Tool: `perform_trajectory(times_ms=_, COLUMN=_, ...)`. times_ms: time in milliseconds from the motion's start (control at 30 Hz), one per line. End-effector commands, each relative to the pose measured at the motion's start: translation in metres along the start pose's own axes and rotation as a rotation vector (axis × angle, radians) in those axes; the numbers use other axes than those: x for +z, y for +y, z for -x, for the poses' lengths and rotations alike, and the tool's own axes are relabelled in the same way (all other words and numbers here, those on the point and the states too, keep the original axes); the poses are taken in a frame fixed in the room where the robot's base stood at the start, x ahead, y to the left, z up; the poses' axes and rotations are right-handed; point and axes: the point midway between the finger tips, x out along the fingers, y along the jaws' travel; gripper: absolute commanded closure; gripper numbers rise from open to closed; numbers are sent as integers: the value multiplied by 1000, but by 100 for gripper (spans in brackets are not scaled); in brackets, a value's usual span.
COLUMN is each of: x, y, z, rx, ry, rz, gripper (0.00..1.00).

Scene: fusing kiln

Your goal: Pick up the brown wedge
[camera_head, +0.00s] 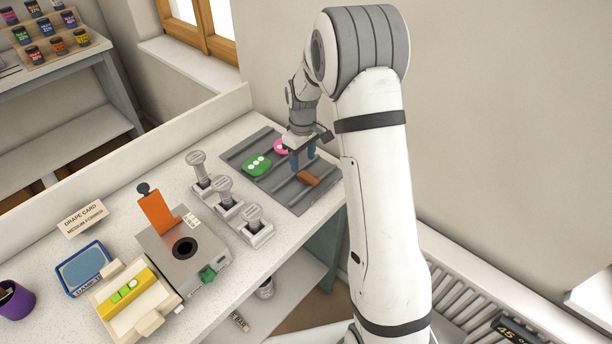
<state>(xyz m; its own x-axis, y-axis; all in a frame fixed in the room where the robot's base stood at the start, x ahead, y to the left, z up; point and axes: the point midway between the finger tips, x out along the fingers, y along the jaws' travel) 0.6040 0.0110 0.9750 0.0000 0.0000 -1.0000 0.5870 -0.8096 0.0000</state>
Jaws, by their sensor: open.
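The brown wedge (308,178) is a small orange-brown piece lying on the grey ribbed mat (262,146) at the far right end of the worktop. My gripper (302,165) points down over the mat. It is open, with its blue fingers just behind and left of the wedge in this view. I cannot tell whether a finger touches the wedge. My gripper hides part of the mat and part of a pink piece.
A green piece with white dots (257,164) and the pink piece (281,146) lie on the mat near my gripper. Several grey upright tools (226,196) stand left of the mat. A metal box (184,249) with an orange flap stands further left. The wall is behind.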

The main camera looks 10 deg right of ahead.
Motion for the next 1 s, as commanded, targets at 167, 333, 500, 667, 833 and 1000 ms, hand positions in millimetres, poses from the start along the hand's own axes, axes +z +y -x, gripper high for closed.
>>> perform_trajectory(times_ms=167, x=7, y=-1, z=-21, rx=-4, ry=-5, rz=-1, gripper=47)
perform_trajectory(times_ms=333, x=8, y=-1, z=-45, rx=-2, ry=-2, rz=-1, gripper=47)
perform_trajectory(times_ms=500, x=8, y=-1, z=-53, rx=0, ry=0, rz=-1, gripper=47)
perform_trajectory(times_ms=667, x=7, y=-1, z=-53, rx=0, ry=0, rz=0, gripper=48)
perform_trajectory(times_ms=833, x=7, y=-1, z=-53, rx=0, ry=0, rz=0, gripper=62)
perform_trajectory(times_ms=1000, x=7, y=-1, z=-53, rx=0, ry=0, rz=0, gripper=76)
